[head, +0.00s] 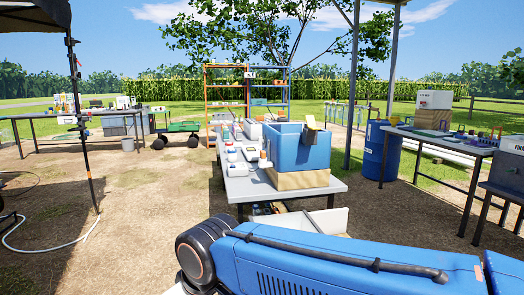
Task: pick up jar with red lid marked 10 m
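I cannot make out the jar with the red lid marked 10 m; things are too small to read any label. Several small jars and containers (232,155) stand along the left side of the middle table (285,192), and their lid colours and marks are unclear. My blue arm link crosses the bottom of the head view, in front of this table. My gripper is outside the head view, so whether it is open or holds anything does not show.
A large blue box (284,146) on a wooden base takes up the middle table's near right part. A blue barrel (381,152) and a cluttered table (445,142) stand to the right. A green cart (181,127) stands behind left. Bare ground (150,205) lies open left of the middle table.

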